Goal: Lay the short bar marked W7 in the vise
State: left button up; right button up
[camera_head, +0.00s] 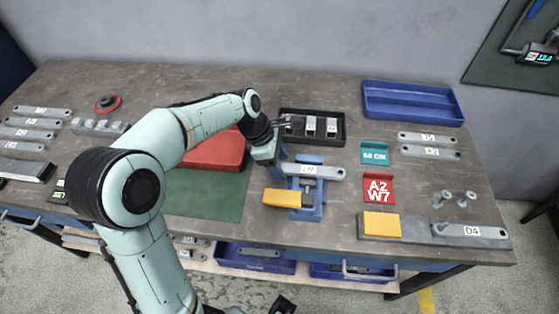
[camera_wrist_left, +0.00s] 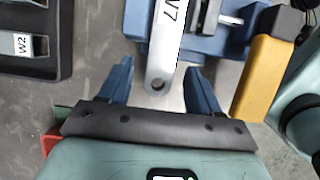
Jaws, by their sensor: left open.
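The short bar marked W7 (camera_head: 330,172) is a flat grey bar lying across the blue vise (camera_head: 307,213). In the left wrist view the bar (camera_wrist_left: 164,60) shows its W7 label and a hole at its near end, and the vise (camera_wrist_left: 137,18) lies beyond. My left gripper (camera_head: 279,157) is at the bar's left end in the head view. In the wrist view the gripper (camera_wrist_left: 160,70) is open, with one blue finger on each side of the bar's end and visible gaps to it. My right gripper does not show.
A yellow block (camera_head: 283,198) sits at the vise's front left. Behind is a black tray (camera_head: 341,137) with labelled pieces. Right of the vise stand a red A2 W7 sign (camera_head: 378,202) and a teal sign (camera_head: 375,155). A blue tray (camera_head: 412,117) lies at the back right.

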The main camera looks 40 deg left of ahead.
pick_arm(q)
jog(key=shift+r, duration=0.1)
jog(key=p+v, duration=0.2)
jog(key=v, duration=1.1)
jog(key=shift+a+r, duration=0.1)
